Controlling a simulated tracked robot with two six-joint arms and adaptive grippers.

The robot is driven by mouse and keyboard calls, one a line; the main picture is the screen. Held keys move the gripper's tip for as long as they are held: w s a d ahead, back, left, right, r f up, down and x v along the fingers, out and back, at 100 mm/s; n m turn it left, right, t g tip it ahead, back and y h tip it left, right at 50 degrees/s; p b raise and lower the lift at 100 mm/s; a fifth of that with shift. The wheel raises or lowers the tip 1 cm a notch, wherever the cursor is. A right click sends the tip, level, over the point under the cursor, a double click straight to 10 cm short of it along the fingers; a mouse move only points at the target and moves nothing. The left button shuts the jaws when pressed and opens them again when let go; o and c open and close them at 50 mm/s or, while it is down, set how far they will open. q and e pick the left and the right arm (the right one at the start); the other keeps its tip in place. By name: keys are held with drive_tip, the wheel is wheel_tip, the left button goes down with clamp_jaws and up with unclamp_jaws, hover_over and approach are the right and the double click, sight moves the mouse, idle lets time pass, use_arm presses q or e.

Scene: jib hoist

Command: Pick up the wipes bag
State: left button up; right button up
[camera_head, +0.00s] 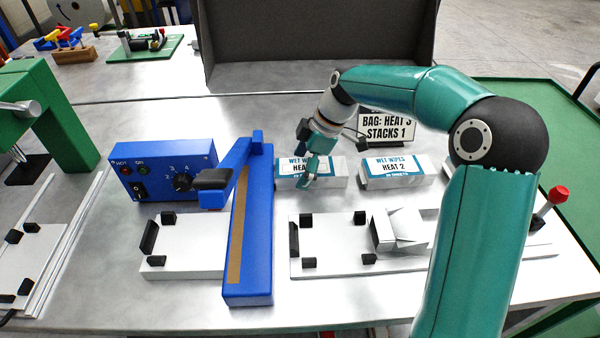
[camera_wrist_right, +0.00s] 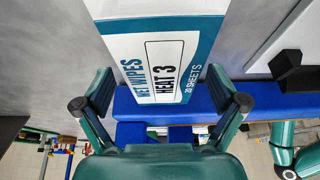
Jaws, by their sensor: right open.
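A white and blue wipes bag (camera_head: 330,180) marked "HEAT 3" lies on the metal bench, right of the blue sealer's arm. It also shows in the right wrist view (camera_wrist_right: 155,55), with its label between my fingers. A second wipes bag (camera_head: 395,171) marked "HEAT 2" lies to its right. My right gripper (camera_head: 309,165) is over the HEAT 3 bag and hides part of its label. In the wrist view the right gripper (camera_wrist_right: 158,88) is open, one finger on each side of the bag's end. Contact cannot be told. My left gripper is out of view.
A blue heat sealer (camera_head: 250,255) with a control box (camera_head: 168,172) stands left of the bags. A sign (camera_head: 387,124) reading "BAG: HEAT 3 STACKS 1" stands behind. A white fixture plate (camera_head: 335,258) and a white folded piece (camera_head: 400,230) are in front.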

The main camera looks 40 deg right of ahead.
drive_tip(key=shift+f+b, duration=0.25)
drive_tip(key=shift+b, duration=0.05)
idle(0.5)
drive_tip(key=c, duration=1.3)
drive_tip(key=shift+r, duration=0.15)
